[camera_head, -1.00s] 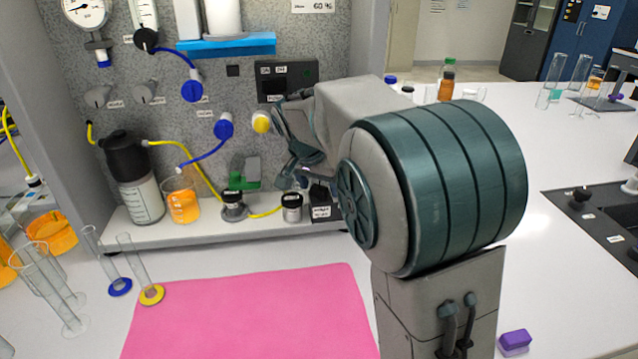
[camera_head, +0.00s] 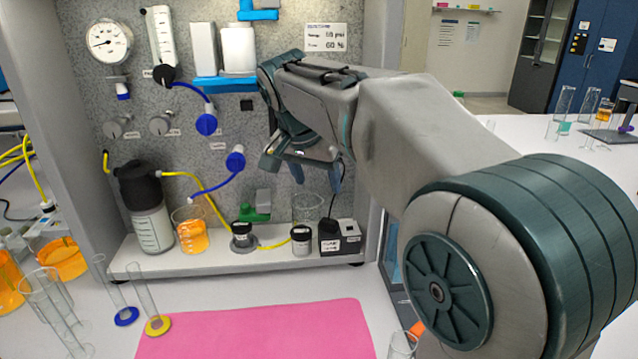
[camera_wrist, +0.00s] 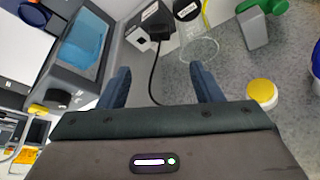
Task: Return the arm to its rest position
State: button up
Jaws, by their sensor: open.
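My gripper (camera_head: 308,176) is raised in front of the grey speckled rig panel (camera_head: 285,33), above the rig's white shelf. Its two dark fingers point down and away from the body camera. In the wrist view my gripper (camera_wrist: 160,85) shows both fingers wide apart with nothing between them but a black cable and the panel behind. My arm reaches in from the lower right of the head view. It hides part of the panel and of the bench behind it.
Below my gripper stand a glass beaker (camera_head: 307,208), a small black-and-white device (camera_head: 340,237) and a capped jar (camera_head: 302,240). A yellow knob (camera_wrist: 262,92) projects from the panel close to the right finger. A pink mat (camera_head: 260,332) lies clear in front. Glass cylinders (camera_head: 105,280) stand at left.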

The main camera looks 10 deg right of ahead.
jog(key=s+d+f+n+y+p, duration=0.1)
jog(key=s+d+f+n, duration=0.2)
jog(key=s+f, duration=0.4)
jog(key=s+d+f+n+g+y+p, duration=0.1)
jog(key=s+d+f+n, duration=0.2)
jog(key=s+f, duration=0.4)
jog(key=s+d, duration=0.1)
jog(key=s, duration=0.7)
jog(key=shift+s+d+f+n+y+p, duration=0.3)
jog(key=shift+f, duration=0.05)
